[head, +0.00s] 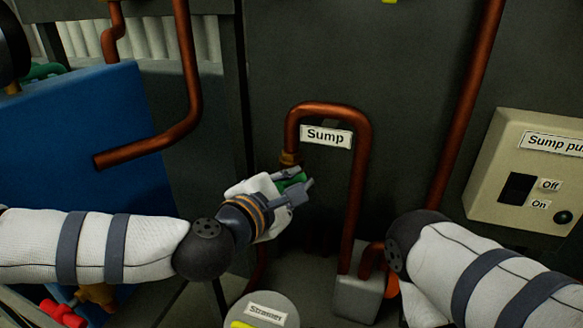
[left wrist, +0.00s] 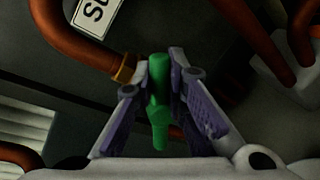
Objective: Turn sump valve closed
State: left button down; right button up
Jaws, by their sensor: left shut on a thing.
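The sump valve has a green handle (head: 290,182), which sits by the copper pipe under the "Sump" label (head: 326,136). My left gripper (head: 298,187) is at the handle and covers most of it in the head view. In the left wrist view the green handle (left wrist: 158,100) stands between the two fingers of the left gripper (left wrist: 170,105), which is shut on it. A brass fitting (left wrist: 124,68) joins the pipe beside the handle. My right arm shows at the lower right of the head view, but its gripper is out of view.
A beige pump switch box (head: 520,185) with Off and On marks is on the right wall. Copper pipes (head: 361,190) run around the valve. A round "Strainer" lid (head: 264,310) is below, and a blue panel (head: 75,130) stands at the left.

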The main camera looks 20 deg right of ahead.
pick_arm(q)
jog(key=m, duration=0.1)
jog(key=m+y+p, duration=0.1)
jog(key=m+p, duration=0.1)
jog(key=shift+s+d+f+t, duration=0.1)
jog(key=shift+d+f+t, duration=0.15)
jog(key=shift+t, duration=0.15)
jog(key=shift+f+m+y+p, duration=0.5)
jog(key=shift+m+y+p, duration=0.1)
jog(key=shift+m, duration=0.6)
pick_arm(e)
jog(key=shift+t, duration=0.7)
jog(key=shift+w+r, duration=1.8)
jog(key=shift+r, duration=0.2)
pick_arm(q)
jog(key=shift+f, duration=0.1)
jog(key=c, duration=1.6)
grip_release()
jog(key=v, duration=1.2)
jog(key=shift+s+f, duration=0.15)
